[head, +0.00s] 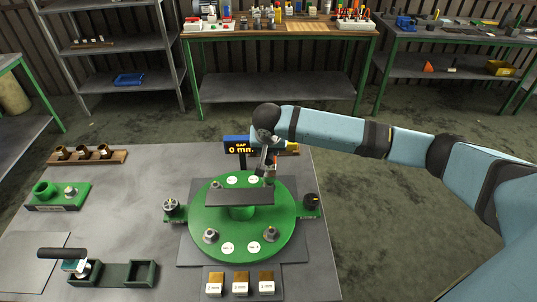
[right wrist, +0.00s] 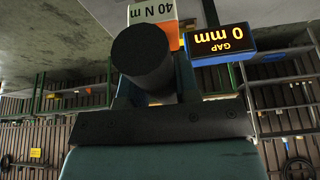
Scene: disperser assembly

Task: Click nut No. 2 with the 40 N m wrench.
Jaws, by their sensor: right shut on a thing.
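My right gripper (head: 267,160) is over the back right of the green disperser disc (head: 285,215) and points down. It is shut on the 40 N m wrench; in the right wrist view its dark round handle (right wrist: 143,55) sits between the fingers, with the "40 N m" label (right wrist: 153,14) beyond. The wrench's lower end is near the back right nut position, mostly hidden; I cannot tell whether it touches the nut. Two front nuts (head: 210,236) (head: 270,234) are uncovered. The small round number labels are too small to read. My left gripper is out of view.
A dark flat bar (head: 240,197) spans the disc's middle. The gap display (head: 237,147) behind reads 0 mm. Another black-handled wrench (head: 62,253) is in the holder at front left; the holder's right slot (head: 140,273) is empty. Labelled blocks (head: 240,287) stand in front.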

